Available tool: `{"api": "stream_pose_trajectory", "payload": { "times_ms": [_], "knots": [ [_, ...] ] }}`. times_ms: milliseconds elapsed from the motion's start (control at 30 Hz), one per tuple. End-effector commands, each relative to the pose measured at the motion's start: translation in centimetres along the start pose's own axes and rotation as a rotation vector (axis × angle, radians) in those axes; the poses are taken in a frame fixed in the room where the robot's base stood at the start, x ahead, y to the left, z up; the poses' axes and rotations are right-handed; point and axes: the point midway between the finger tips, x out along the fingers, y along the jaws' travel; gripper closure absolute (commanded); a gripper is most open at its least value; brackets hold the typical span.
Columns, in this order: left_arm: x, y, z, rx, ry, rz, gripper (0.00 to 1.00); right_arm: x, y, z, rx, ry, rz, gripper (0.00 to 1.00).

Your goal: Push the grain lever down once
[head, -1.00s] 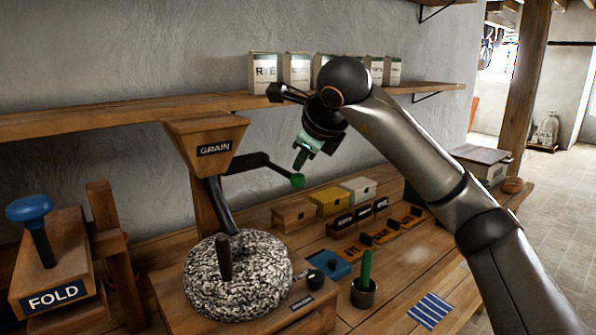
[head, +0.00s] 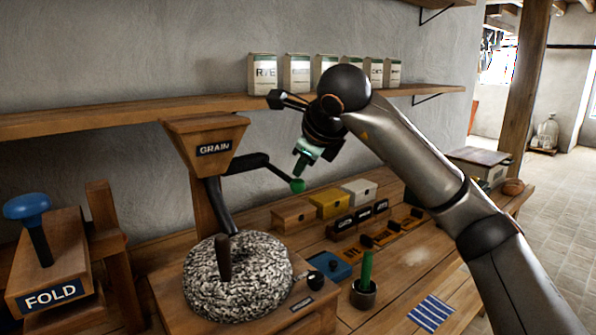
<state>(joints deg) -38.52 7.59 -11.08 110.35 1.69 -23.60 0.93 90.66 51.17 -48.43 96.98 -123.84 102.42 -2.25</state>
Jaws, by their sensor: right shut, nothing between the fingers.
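The grain hopper (head: 205,135) is a wooden funnel with a dark GRAIN label. Its black lever (head: 252,162) reaches out to the right and slopes down to a round green knob (head: 297,186). My right gripper (head: 299,172) is shut and empty, pointing down from above. Its fingertips are right at the top of the green knob and appear to touch it. My left gripper is not in view.
A speckled millstone (head: 238,277) with an upright handle stands below the hopper. A FOLD press (head: 50,260) is at the left. Small boxes (head: 328,203) and a cup with a green-handled tool (head: 364,292) stand on the bench. A shelf (head: 130,113) with flour bags runs behind.

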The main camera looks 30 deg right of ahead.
Motion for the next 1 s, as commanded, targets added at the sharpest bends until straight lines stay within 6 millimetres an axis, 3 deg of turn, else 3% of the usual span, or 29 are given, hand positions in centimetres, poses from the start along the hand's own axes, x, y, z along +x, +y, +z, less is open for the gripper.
{"api": "stream_pose_trajectory", "payload": {
  "times_ms": [1000],
  "knots": [
    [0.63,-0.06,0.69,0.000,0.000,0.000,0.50,0.96,0.68,-0.74,0.000,0.003,0.001,1.00]
  ]
}}
